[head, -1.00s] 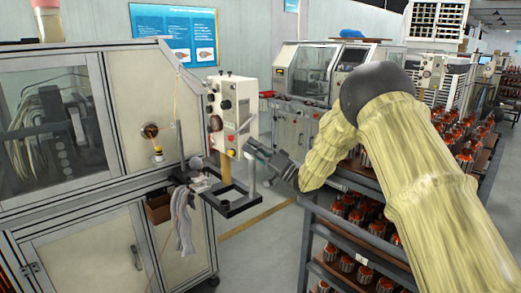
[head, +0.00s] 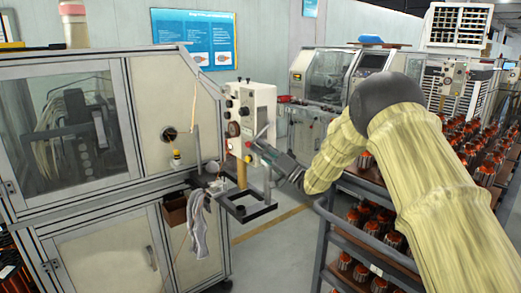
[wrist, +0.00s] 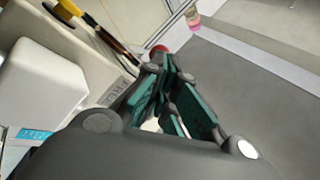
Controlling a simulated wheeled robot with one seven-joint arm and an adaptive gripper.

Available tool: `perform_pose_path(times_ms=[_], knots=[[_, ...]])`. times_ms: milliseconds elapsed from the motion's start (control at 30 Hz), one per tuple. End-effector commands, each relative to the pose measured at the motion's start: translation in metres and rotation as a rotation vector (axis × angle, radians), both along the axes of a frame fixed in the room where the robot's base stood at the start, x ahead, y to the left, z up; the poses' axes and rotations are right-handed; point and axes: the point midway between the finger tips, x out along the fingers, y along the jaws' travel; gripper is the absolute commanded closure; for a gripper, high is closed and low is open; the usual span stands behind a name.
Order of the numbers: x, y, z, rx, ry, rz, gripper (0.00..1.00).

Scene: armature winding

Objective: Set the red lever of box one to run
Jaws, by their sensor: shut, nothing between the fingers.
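The control box (head: 262,108), pale with dark knobs on its front, stands at the right end of the near machine in the head view. My gripper (head: 257,147) is at the lower front of this box. In the wrist view, my gripper (wrist: 166,68) is shut and empty, with its teal-lined fingers together. A small red knob (wrist: 159,49) shows just beyond the fingertips; I cannot tell whether they touch. It may be the end of the red lever. The lever's shaft and setting are hidden or too small to read.
A black bracket tray (head: 250,212) sticks out below the box, with a grey cloth (head: 198,232) hanging beside it. A rack of orange-and-metal armatures (head: 375,228) stands at right, under my arm. Grey floor (head: 270,255) is free between machine and rack.

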Motion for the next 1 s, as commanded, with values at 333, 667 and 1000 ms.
perform_pose_path(times_ms=[333,667,1000], knots=[[-0.002,0.002,0.004,0.044,0.032,0.000,1.00],[-0.006,0.007,0.013,0.134,0.095,0.000,1.00],[-0.013,0.015,0.039,0.372,0.266,0.001,1.00]])
